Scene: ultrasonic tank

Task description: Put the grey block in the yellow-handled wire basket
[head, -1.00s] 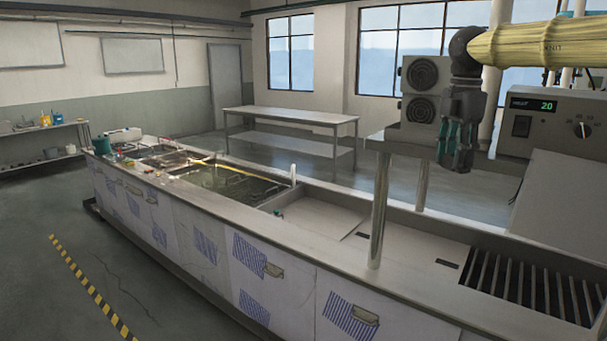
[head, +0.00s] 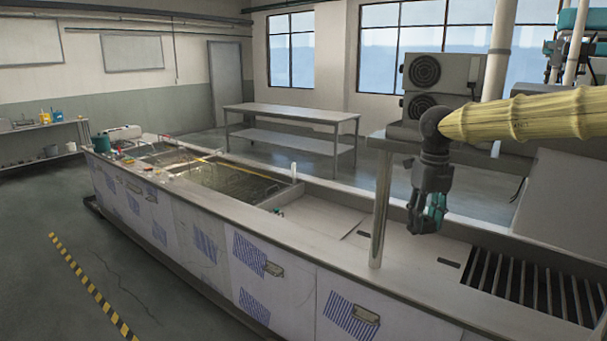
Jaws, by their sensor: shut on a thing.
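My gripper (head: 424,224) hangs fingers down above the right part of the long steel counter, just right of a metal post. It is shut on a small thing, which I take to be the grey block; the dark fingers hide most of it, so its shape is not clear. The yellow-handled wire basket cannot be clearly made out. A tank opening (head: 225,183) in the middle of the counter shows a dark, mesh-like inside. A thin yellow strip runs along its far side; I cannot tell whether it belongs to a basket.
The post (head: 380,205) carries a shelf with grey fan units (head: 424,72). A slatted grate (head: 530,285) lies at the counter's right end. Flat covers (head: 345,215) lie left of the post. Small items crowd the far left end. A bare steel table (head: 290,111) stands behind.

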